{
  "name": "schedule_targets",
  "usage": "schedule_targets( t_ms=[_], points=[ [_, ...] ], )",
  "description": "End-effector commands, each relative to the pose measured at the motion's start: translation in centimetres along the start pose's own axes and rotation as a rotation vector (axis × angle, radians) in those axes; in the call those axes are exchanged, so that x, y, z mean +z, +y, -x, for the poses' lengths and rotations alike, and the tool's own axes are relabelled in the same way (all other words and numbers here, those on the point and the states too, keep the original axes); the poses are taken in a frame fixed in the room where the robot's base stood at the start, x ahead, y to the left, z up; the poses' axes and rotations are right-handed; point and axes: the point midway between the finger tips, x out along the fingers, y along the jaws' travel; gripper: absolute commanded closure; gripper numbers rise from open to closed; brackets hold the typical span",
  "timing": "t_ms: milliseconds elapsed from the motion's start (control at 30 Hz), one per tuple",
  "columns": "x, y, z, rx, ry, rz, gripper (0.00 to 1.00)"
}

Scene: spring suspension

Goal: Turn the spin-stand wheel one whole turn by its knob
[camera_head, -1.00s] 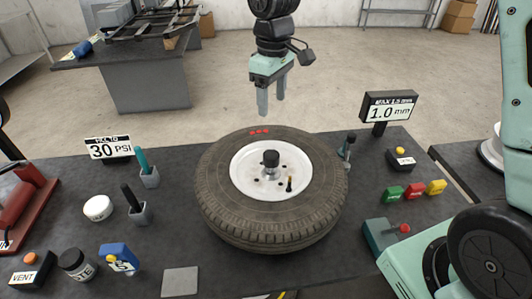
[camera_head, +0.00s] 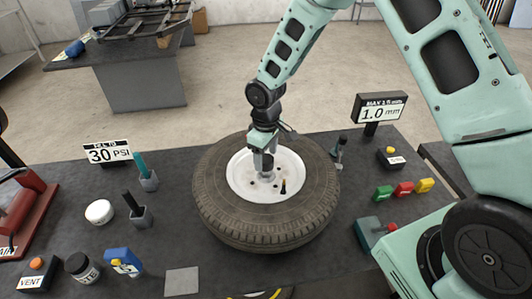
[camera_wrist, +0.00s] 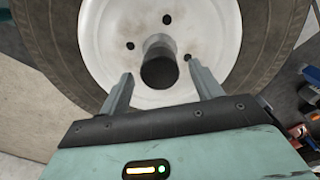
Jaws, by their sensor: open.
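The wheel lies flat on the dark bench, with a black tyre (camera_head: 220,210) and a white rim (camera_head: 243,186). The small knob does not show in the wrist view. The gripper mostly hides the hub in the head view.
A 1.0 mm sign (camera_head: 381,107) and a dark-handled tool in a holder (camera_head: 338,150) stand right of the tyre. Green, red and yellow blocks (camera_head: 404,189) lie further right. Tool holders (camera_head: 141,217) and a 30 PSI sign (camera_head: 108,152) stand left. A grey pad (camera_head: 182,281) lies in front.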

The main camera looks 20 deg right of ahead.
Motion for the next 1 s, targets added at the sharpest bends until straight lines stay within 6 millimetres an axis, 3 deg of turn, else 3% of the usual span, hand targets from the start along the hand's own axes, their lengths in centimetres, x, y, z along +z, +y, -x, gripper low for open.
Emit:
schedule_targets(
  t_ms=[400, 433, 600, 667, 1000],
  points=[
    [0.0, 0.0, -1.0, 0.0, 0.0, -0.001, 0.35],
    [0.0, 0.0, -1.0, 0.0, 0.0, -0.001, 0.38],
    [0.0, 0.0, -1.0, 0.0, 0.0, -0.001, 0.86],
    [0.0, 0.0, -1.0, 0.0, 0.0, -0.001, 0.98],
    [-1.3, 0.8, -1.0, 0.001, 0.003, 0.047, 0.98]
  ],
)
